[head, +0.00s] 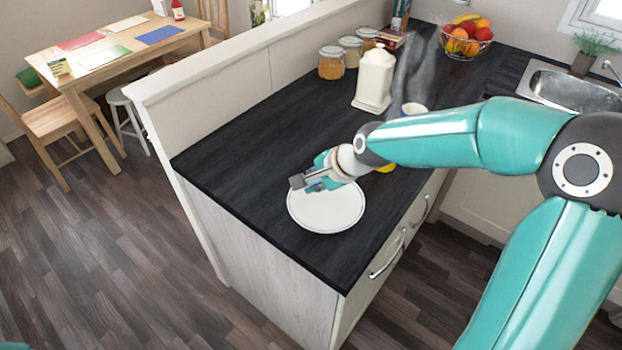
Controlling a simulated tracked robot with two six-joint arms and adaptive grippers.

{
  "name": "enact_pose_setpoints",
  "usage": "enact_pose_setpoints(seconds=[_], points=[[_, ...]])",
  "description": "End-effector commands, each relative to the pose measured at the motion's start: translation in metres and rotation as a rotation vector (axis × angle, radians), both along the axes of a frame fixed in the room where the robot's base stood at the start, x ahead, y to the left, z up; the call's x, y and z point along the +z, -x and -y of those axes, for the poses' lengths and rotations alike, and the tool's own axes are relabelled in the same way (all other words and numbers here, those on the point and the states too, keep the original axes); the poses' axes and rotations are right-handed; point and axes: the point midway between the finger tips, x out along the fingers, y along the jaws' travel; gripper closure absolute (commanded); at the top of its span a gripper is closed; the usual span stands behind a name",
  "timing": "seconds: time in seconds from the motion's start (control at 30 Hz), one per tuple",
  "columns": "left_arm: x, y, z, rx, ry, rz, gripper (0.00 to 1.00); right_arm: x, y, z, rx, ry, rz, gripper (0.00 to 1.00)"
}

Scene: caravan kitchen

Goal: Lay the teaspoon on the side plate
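The white side plate (328,212) lies on the dark worktop near its front end. My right gripper (308,184) is over the far left part of the plate and hides some of it. The fingers are small and seen from above, so I cannot tell whether they are open or shut, or hold anything. I cannot make out the teaspoon anywhere in the head view. My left gripper is not in view.
On the dark worktop (240,150) stand a cream bottle-shaped container (374,82), several jars (331,66) and a wire fruit bowl (466,40). A steaming mug (414,107) and a yellow item (386,169) are partly behind my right arm. The worktop left of the plate is clear.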

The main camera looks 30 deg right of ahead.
Motion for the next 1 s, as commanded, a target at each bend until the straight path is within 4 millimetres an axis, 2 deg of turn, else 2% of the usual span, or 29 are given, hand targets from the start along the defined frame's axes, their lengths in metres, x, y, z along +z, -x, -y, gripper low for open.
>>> enact_pose_setpoints(seconds=[0.1,0.5,0.97,1.0], points=[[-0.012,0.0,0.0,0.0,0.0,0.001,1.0,-0.013,0.0,0.0,0.0,0.0,-0.001,1.0],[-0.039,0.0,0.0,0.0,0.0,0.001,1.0,-0.042,0.0,0.0,0.001,-0.001,-0.001,1.0],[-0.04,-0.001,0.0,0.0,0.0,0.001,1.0,-0.046,-0.001,-0.001,0.002,-0.001,-0.001,1.0],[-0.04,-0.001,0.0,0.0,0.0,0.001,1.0,-0.046,-0.001,-0.001,0.002,-0.001,-0.001,0.86]])
